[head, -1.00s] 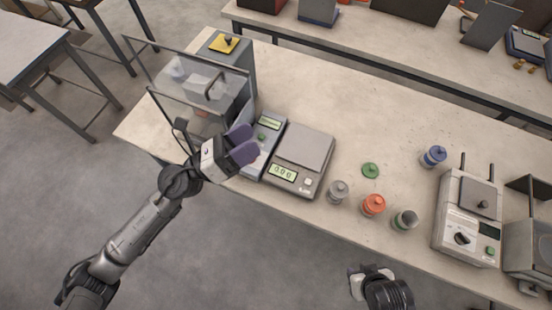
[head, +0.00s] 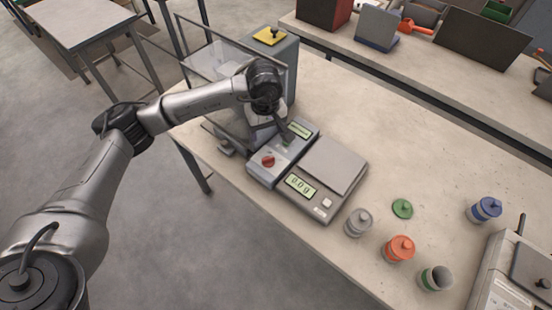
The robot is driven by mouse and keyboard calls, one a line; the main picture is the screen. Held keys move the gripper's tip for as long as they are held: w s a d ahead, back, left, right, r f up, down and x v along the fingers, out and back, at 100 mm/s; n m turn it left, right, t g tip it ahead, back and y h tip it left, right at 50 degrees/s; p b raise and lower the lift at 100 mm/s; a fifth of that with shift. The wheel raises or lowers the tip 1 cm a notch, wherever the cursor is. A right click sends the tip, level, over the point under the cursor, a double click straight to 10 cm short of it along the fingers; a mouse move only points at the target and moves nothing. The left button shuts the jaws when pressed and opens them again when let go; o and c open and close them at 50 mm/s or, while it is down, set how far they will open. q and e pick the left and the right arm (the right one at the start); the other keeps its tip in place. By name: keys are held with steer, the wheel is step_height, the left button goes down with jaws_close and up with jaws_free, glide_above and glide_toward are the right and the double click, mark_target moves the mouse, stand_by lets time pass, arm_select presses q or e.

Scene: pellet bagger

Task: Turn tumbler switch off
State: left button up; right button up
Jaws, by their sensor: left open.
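The machine with the clear guard frame (head: 205,62) stands at the table's left end. No label shows which control is the tumbler switch. My left gripper (head: 284,136) points down over the panel's upper part, just behind the red knob. It is open, with its fingers mostly hidden by the wrist; contact with the panel cannot be told. My right gripper is out of view.
A scale (head: 333,164) stands right of the panel. A grey box (head: 285,60) with a yellow plate and black knob is behind my arm. Bottles with grey (head: 359,219) and orange (head: 399,246) lids stand to the right. The table's back middle is clear.

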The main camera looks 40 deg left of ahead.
mark_target(268, 158)
arm_select(q)
step_height(268, 158, down, 13)
steer(key=shift+f, duration=0.1)
stand_by(0.4)
steer(key=shift+c, duration=0.5)
steer(key=c, duration=0.8)
steer(key=shift+n, duration=0.3)
steer(key=n+b, duration=0.1)
steer(key=n, duration=1)
steer(key=shift+s, duration=0.1)
steer(key=shift+n, duration=0.3)
